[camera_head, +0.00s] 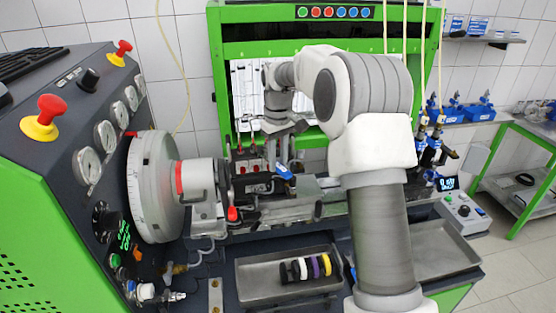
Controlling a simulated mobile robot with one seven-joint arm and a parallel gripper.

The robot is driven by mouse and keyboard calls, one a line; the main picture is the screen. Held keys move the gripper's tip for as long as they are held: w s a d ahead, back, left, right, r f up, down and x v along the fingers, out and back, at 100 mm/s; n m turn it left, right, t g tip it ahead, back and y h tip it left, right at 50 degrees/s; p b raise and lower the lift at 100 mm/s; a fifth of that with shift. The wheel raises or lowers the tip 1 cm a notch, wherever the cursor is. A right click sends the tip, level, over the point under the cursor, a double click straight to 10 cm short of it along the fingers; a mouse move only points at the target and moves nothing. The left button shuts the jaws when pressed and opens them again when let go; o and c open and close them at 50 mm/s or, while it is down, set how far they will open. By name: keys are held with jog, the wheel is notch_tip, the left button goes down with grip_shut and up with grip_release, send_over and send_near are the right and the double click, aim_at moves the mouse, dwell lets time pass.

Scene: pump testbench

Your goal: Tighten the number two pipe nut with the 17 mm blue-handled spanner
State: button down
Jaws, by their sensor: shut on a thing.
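My gripper (284,158) points down over the middle of the bench, just behind the pump. It is shut on a small blue piece (284,172), which looks like the handle of the blue-handled spanner. The spanner's jaw end is too small and too covered to make out. Left of my gripper, thin upright pipes (239,146) run down to the dark pump body (252,185). The number two pipe nut cannot be told apart at this size, and I cannot tell whether the spanner touches a nut.
The large graduated wheel (150,187) and the gauge panel (103,138) stand at the left. Blue injectors (432,140) stand at the right. My arm covers part of the bench.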

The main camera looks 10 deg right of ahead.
jog(key=shift+w+a+r+p, duration=0.1)
jog(key=shift+w+p, duration=0.1)
jog(key=shift+p, duration=0.25)
dwell(0.4)
jog(key=shift+w+a, duration=0.1)
jog(key=shift+w, duration=0.15)
jog(key=shift+w+a, duration=0.1)
jog(key=shift+w, duration=0.1)
dwell(0.4)
jog(key=shift+w+a, duration=0.15)
jog(key=shift+w, duration=0.15)
jog(key=shift+w+a, duration=0.1)
jog(key=shift+w, duration=0.15)
dwell(0.3)
jog(key=shift+w+a, duration=0.1)
jog(key=shift+w, duration=0.15)
jog(key=shift+w+a, duration=0.1)
jog(key=shift+w, duration=0.05)
dwell(0.5)
jog(key=shift+w, duration=0.2)
